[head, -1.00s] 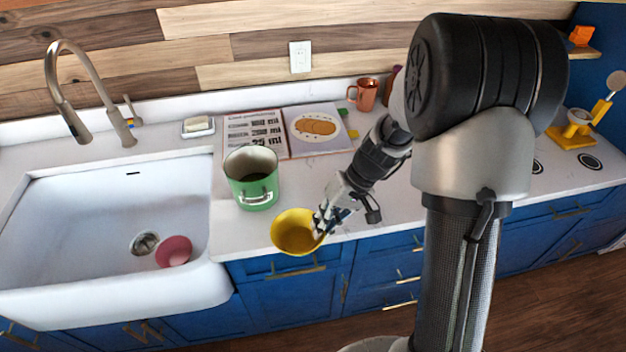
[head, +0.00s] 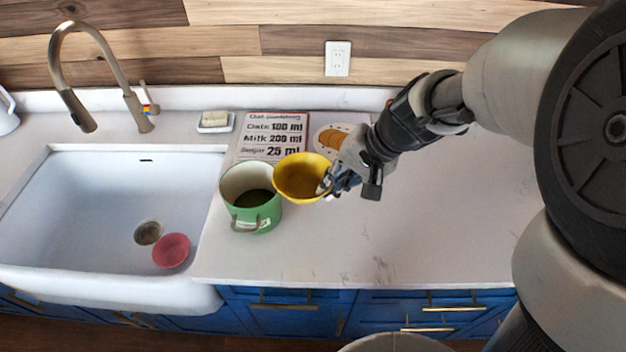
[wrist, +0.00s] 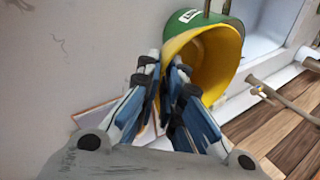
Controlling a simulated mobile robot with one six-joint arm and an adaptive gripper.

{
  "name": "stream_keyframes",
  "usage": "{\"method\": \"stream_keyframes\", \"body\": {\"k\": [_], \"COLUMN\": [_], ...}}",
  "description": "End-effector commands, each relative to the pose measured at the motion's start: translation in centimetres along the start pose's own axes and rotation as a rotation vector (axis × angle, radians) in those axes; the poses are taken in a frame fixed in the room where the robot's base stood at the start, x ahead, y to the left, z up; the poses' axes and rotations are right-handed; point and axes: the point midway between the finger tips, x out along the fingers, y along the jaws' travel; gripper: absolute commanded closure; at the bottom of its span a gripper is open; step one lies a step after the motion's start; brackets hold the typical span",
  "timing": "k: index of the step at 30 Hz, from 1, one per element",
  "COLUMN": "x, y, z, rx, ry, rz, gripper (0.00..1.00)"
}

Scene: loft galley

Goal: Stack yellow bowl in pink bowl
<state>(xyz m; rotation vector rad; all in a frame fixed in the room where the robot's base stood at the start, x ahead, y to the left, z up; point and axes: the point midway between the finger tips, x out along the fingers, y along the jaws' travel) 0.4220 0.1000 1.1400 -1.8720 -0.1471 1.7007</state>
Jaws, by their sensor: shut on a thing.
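The yellow bowl (head: 301,178) is held in my gripper (head: 328,186), which is shut on its right rim. The bowl is beside the green pot and in front of the open book, and it appears to be above the counter. In the wrist view the yellow bowl (wrist: 216,62) sits at the fingertips of my gripper (wrist: 168,84), with the green pot behind it. The pink bowl (head: 171,250) lies in the sink at its front right, near the drain. It is empty as far as I can see.
The green pot (head: 249,214) stands on the counter between the yellow bowl and the white sink (head: 75,215). A tall faucet (head: 100,65) rises behind the sink. A soap dish (head: 215,122) and an open cookbook (head: 272,125) are at the back. The counter's front right is clear.

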Motion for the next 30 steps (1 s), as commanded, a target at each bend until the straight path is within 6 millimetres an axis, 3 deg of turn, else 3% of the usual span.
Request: {"method": "stream_keyframes", "body": {"k": [1, 3, 10, 20, 27, 30], "x": [1.8, 3.5, 8.4, 10.9, 13.9, 14.0], "y": [1.1, 2.0, 4.8, 6.2, 8.0, 8.0], "z": [0.0, 0.0, -0.1, -0.1, -0.1, -0.1], "rx": [0.003, 0.003, 0.002, -0.002, 0.000, -0.002], "ry": [-0.003, -0.003, -0.002, 0.000, -0.001, 0.001], "rz": [0.002, 0.002, 0.001, 0.000, 0.001, 0.000], "gripper": [1.00, 1.00, 1.00, 1.00, 1.00, 1.00]}}
